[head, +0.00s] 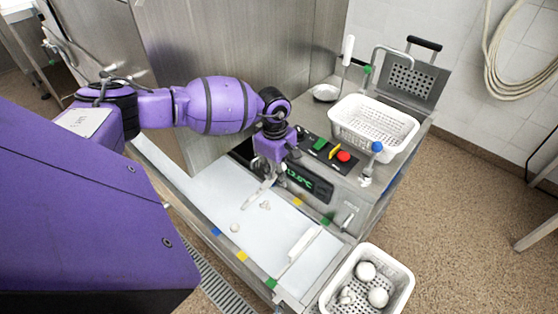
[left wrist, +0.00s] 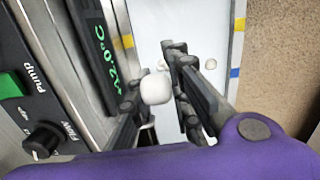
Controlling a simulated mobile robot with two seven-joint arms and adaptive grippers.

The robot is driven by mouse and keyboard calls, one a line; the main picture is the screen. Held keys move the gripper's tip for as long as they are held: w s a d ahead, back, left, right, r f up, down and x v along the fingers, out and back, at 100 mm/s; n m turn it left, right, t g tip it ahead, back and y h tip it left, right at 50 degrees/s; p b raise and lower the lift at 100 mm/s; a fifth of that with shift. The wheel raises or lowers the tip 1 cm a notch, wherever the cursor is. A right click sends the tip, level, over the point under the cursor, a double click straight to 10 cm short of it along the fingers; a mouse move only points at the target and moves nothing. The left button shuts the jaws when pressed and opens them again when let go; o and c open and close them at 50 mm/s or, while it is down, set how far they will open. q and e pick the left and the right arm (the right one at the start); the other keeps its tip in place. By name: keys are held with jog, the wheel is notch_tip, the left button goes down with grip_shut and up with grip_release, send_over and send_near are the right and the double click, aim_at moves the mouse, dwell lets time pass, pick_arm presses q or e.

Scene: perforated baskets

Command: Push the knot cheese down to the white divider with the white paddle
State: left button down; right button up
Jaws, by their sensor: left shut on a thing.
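My left gripper (head: 268,180) reaches over the trough beside the control panel. It is shut on a white piece with a rounded end, which I take as the handle of the white paddle (left wrist: 156,89); the paddle's lower part is mostly hidden. A small knot cheese (head: 235,228) lies on the white trough floor, apart from the gripper. In the left wrist view one cheese (left wrist: 210,64) lies beyond the fingers. The white divider (head: 304,243) stands across the trough further right. My right gripper is not in view.
Yellow, blue and green markers line the trough edges. A panel with a red button (head: 344,156) and a temperature display (head: 301,175) borders the far side. An empty white perforated basket (head: 400,146) stands behind; another basket (head: 397,274) at the front right holds white balls.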

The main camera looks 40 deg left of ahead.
pick_arm(q)
jog(key=shift+f+b, duration=0.45)
jog(key=shift+f, duration=0.75)
jog(key=shift+d+r+h+p, duration=0.65)
jog(key=shift+d+r+h, duration=1.2)
jog(key=shift+d, duration=2.45)
jog(key=d+p+v, duration=0.1)
jog(key=p+v, duration=0.2)
jog(key=v, duration=0.8)
jog(key=shift+s+r, duration=0.2)
jog(key=shift+r, duration=0.35)
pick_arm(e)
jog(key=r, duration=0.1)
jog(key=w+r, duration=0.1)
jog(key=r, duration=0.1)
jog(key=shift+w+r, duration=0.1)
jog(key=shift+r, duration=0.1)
